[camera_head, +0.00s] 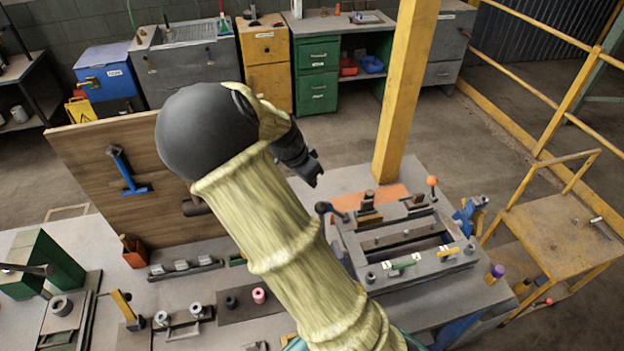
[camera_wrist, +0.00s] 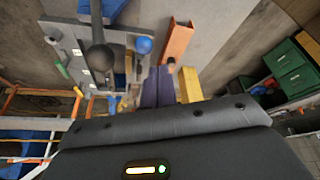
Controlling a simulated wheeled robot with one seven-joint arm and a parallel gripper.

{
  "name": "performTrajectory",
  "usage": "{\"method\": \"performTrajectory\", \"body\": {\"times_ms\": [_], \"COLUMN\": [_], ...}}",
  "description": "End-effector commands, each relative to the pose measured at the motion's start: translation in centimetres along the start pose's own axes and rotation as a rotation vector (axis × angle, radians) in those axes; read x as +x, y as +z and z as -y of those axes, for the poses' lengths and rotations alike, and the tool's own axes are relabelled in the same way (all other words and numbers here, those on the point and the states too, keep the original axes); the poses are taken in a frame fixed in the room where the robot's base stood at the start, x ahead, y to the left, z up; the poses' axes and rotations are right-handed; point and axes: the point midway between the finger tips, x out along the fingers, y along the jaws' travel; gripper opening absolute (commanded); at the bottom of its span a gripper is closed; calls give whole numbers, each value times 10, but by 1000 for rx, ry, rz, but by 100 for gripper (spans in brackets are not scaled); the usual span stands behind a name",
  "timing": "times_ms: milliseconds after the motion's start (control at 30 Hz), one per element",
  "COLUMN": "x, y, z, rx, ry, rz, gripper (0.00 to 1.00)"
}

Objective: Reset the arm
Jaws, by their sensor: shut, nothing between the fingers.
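My arm rises from the bottom middle of the head view in a pale yellow ribbed sleeve, bends at a round dark joint, and folds down to the right. My gripper (camera_head: 314,178) hangs in the air beyond the sleeve, above the workbench. In the wrist view its two dark fingers (camera_wrist: 158,72) lie side by side, shut and empty. Part of the wrist and the bench below is hidden by the sleeve.
A grey fixture (camera_head: 405,240) with handles and knobs sits right of my arm, near a yellow post (camera_head: 405,95). A wooden board (camera_head: 85,165) with a blue tool (camera_head: 122,165) stands left. Small blocks crowd the bench (camera_head: 225,262). Green drawers (camera_head: 318,75) stand behind.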

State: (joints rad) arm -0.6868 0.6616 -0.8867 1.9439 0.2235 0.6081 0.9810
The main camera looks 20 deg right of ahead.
Motion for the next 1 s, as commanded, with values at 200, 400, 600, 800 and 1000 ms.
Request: {"method": "performTrajectory", "body": {"times_ms": [200,400,600,800,1000], "x": [0,-14,-49,-67,-81], "y": [0,-6,-20,-28,-34], "z": [0,0,-1,-2,-2], "rx": [0,0,0,0,0], "ry": [0,-1,-1,-1,-1], "rz": [0,0,0,0,0], "gripper": [0,0,0,0,0]}}
